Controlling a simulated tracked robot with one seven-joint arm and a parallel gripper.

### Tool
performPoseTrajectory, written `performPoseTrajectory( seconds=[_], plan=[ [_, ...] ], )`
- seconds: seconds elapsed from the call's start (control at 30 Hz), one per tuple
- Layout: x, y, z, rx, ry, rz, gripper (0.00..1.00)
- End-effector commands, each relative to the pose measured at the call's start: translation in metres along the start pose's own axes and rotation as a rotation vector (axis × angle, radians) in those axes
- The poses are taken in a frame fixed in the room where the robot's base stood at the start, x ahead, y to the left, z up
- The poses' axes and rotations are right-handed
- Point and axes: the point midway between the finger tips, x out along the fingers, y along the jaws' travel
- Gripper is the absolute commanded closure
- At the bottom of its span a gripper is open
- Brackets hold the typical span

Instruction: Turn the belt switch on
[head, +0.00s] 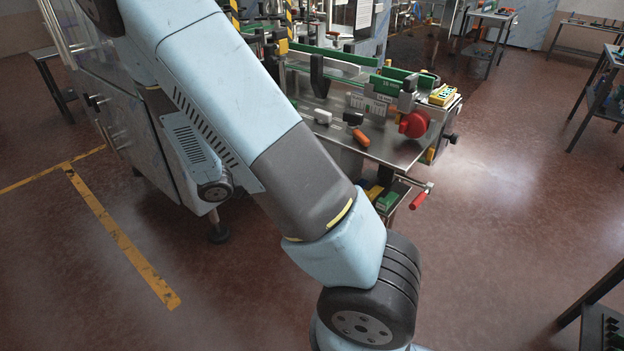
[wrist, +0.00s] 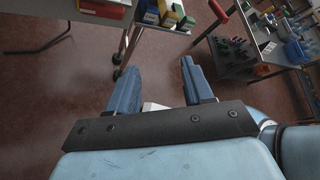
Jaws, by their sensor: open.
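The machine with the conveyor (head: 340,58) stands at the upper middle of the head view. I cannot tell which part is the belt switch. My gripper (wrist: 160,68) shows in the wrist view with its two blue fingers apart and nothing held between them. It hangs over the floor, apart from the furniture there. The gripper is out of the head view; my arm covers part of the machine there.
An orange-handled tool (head: 361,138) lies on the machine's metal table (head: 395,150). A red-handled crank (head: 421,196) sticks out below it. In the wrist view, a table (wrist: 30,35) is at upper left and a loaded cart (wrist: 240,68) at upper right.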

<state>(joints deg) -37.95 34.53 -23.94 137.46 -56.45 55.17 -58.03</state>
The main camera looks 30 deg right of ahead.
Motion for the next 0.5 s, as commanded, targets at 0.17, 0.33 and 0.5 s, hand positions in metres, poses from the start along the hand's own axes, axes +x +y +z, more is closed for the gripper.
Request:
performPoseTrajectory(
  seconds=[0.17, 0.33, 0.5],
  plan=[
    [0.013, 0.022, -0.010, -0.246, -0.158, -0.046, 0.49],
    [0.022, 0.042, -0.016, -0.478, -0.307, -0.101, 0.49],
    [0.030, 0.061, -0.021, -0.697, -0.450, -0.167, 0.49]
  ],
)
